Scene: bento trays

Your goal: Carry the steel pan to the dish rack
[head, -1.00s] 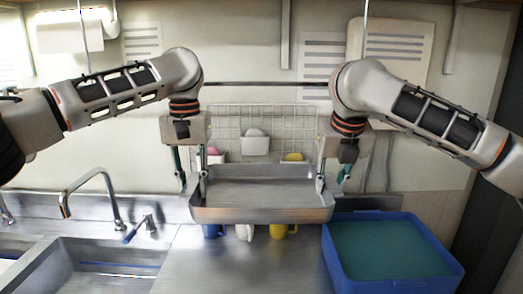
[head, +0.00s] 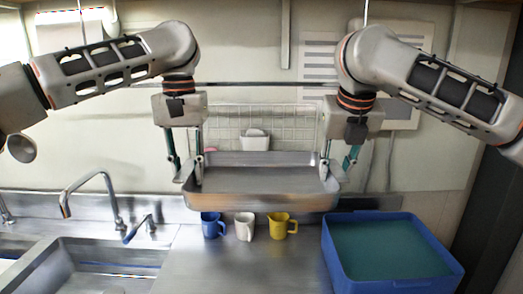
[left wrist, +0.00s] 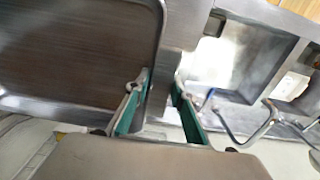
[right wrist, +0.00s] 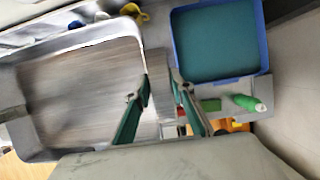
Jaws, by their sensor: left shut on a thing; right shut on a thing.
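The steel pan (head: 262,183) is a wide, shallow, empty tray, held roughly level above the counter. My left gripper (head: 187,174) is shut on its left rim and my right gripper (head: 334,172) is shut on its right rim. In the left wrist view the pan (left wrist: 75,60) fills the upper left beside my left fingers (left wrist: 162,82). In the right wrist view the pan (right wrist: 85,90) lies left of my right fingers (right wrist: 160,84). A wire grid (head: 290,122) stands at the wall behind the pan; I cannot tell whether it is the dish rack.
A blue mug (head: 210,226), a white mug (head: 244,228) and a yellow mug (head: 279,226) stand on the counter below the pan. A blue bin (head: 338,268) with a teal inside is at right. A sink (head: 95,262) with a tap (head: 98,177) is at left. The front middle counter is clear.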

